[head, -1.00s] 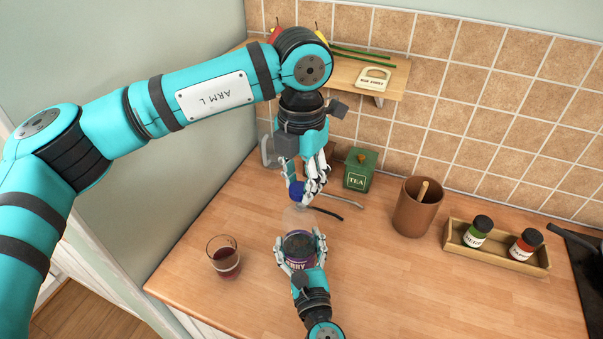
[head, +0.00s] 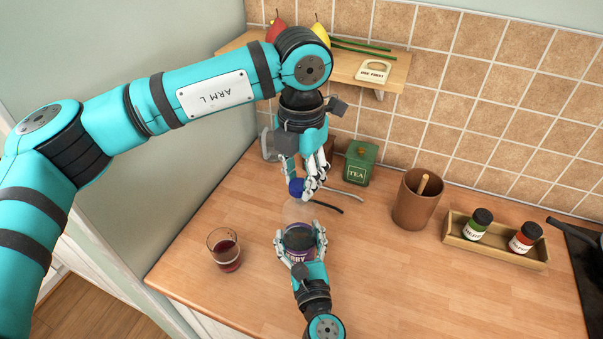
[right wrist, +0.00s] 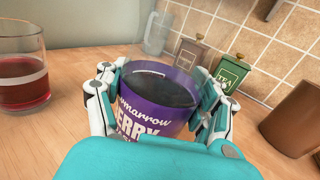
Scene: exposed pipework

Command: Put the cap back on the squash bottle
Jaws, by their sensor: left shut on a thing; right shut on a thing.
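My left gripper (head: 312,184) is shut on the blue cap (head: 296,187) and holds it up in the air, fingers pointing down. The cap shows just above the bottle's faint clear upper part in the head view; I cannot tell the exact gap. The squash bottle (head: 299,254), with a purple label and dark contents, stands upright on the counter. My right gripper (head: 301,240) is shut around its body, a finger set on each side. In the right wrist view the purple label of the bottle (right wrist: 150,118) shows between the fingers. The clear neck is hardly visible.
A glass of red drink (head: 225,252) stands left of the bottle. A green tea tin (head: 359,163), a brown pot (head: 417,200) and a wooden tray (head: 497,247) with two jars stand behind and to the right. A shelf (head: 395,72) is on the wall. The front right counter is clear.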

